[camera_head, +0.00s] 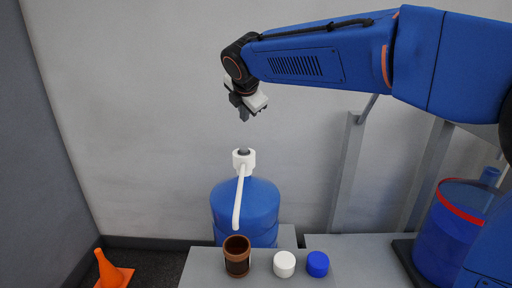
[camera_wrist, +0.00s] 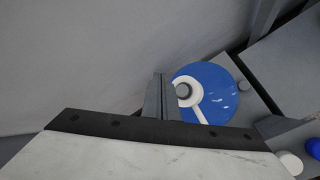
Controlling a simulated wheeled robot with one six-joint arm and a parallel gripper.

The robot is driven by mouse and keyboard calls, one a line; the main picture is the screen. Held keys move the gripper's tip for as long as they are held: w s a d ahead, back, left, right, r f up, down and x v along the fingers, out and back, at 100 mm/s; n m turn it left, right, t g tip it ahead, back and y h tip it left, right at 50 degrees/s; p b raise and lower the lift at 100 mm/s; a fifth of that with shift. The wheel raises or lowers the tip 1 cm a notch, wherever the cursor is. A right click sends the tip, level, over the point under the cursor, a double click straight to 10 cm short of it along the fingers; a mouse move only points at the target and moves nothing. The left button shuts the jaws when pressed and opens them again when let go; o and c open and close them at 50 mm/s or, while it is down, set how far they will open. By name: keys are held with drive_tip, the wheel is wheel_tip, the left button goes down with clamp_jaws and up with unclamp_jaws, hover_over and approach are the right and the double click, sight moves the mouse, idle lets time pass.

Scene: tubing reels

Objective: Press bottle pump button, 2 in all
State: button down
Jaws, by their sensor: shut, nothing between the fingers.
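A large blue bottle (camera_head: 246,207) stands upright at the back edge of the grey table, with a white pump (camera_head: 243,161) and a long curved white spout on top. The pump's grey button (camera_head: 243,151) sits at its top centre. My gripper (camera_head: 243,116) is shut and empty, pointing down above the button with a gap between them in the head view. In the wrist view my gripper fingers (camera_wrist: 161,98) are beside the grey button (camera_wrist: 183,90), with the blue bottle (camera_wrist: 219,84) below. Whether the fingers are exactly over the button is hard to tell.
A brown cup (camera_head: 237,256) stands below the spout. A white cap (camera_head: 284,264) and a blue cap (camera_head: 317,264) stand to its right on the grey table (camera_head: 345,279). An orange cone (camera_head: 110,272) is on the floor at left. A blue red-rimmed container (camera_head: 447,235) is at right.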

sight(244, 150)
drive_tip(key=shift+a+r+n+t, duration=0.3)
drive_tip(key=shift+r+n, duration=0.25)
drive_tip(key=shift+n, duration=0.15)
drive_tip(key=shift+d+f, duration=0.1)
drive_tip(key=shift+f, duration=4.35)
drive_tip(key=shift+s+f, duration=0.15)
drive_tip(key=shift+f, duration=1.15)
drive_tip(key=shift+r, duration=0.1)
drive_tip(key=shift+r, duration=1.15)
drive_tip(key=shift+r, duration=2.45)
